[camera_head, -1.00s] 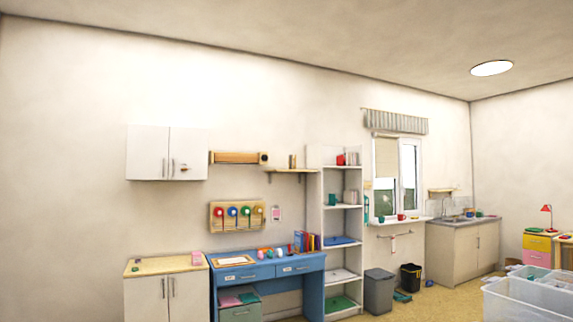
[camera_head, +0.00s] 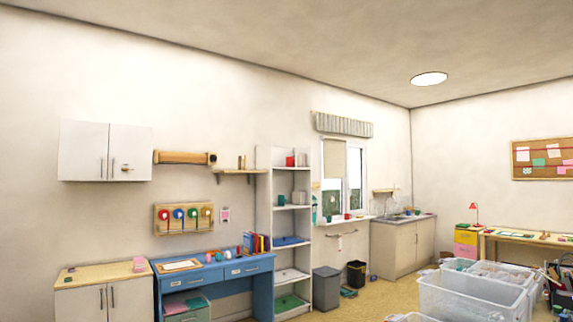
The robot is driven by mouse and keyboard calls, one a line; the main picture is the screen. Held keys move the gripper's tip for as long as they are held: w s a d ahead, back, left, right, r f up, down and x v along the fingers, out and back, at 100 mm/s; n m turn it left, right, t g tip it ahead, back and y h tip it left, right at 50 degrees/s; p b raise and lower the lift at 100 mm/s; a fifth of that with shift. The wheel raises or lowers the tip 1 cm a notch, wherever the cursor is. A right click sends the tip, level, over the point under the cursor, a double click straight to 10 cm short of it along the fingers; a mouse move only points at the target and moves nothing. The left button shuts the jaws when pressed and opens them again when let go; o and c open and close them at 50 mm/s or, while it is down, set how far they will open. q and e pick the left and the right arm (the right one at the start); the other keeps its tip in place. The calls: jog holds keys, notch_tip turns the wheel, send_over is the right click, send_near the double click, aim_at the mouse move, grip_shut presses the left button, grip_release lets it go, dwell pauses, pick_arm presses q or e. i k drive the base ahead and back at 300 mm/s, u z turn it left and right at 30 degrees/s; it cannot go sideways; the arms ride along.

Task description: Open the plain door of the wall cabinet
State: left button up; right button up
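The white wall cabinet hangs on the left wall, with two doors side by side, both shut. Its left door (camera_head: 83,150) is plain, with only a vertical handle near the middle seam. Its right door (camera_head: 135,152) has a vertical handle and a small brownish fitting, too small to make out. The cabinet is some way off across the room. Neither of my grippers shows in the head view.
Below the cabinet stands a low white cupboard (camera_head: 75,300) with a wooden top, beside a blue desk (camera_head: 235,270). A white shelf unit (camera_head: 263,215) stands further right. Clear plastic bins (camera_head: 455,300) fill the lower right. Some floor (camera_head: 375,292) is clear between.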

aim_at(84, 152)
jog(key=u, duration=0.7)
jog(key=i, duration=5.45)
jog(key=z, duration=2.65)
